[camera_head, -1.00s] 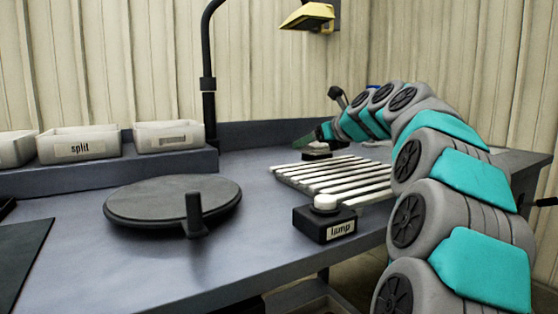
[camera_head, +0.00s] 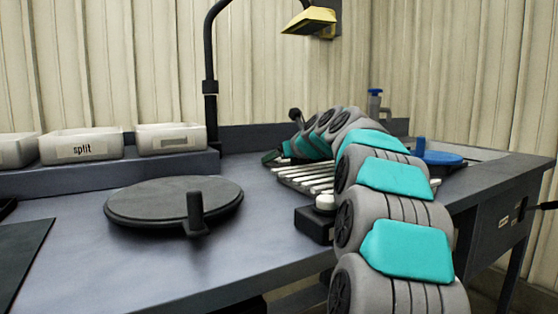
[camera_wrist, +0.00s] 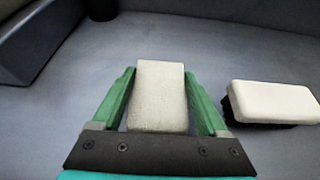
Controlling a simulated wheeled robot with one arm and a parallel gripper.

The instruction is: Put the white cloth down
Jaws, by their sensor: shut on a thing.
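The white cloth (camera_wrist: 158,95), a pale folded block shape, sits between the two green fingers of my gripper (camera_wrist: 160,76) in the wrist view. My gripper is shut on it, above the grey-blue bench top (camera_wrist: 75,110). Whether the cloth touches the bench cannot be told. In the head view my gripper (camera_head: 271,157) shows only as a small green tip past the slatted rack, near the bench's back edge. The cloth is hidden there.
A white-topped block with a dark base (camera_wrist: 272,102) lies right of my gripper. A raised ledge (camera_wrist: 35,45) is at left. In the head view are a round dark turntable (camera_head: 170,203), a slatted rack (camera_head: 310,180), a lamp button box (camera_head: 312,224) and a blue disc (camera_head: 440,158).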

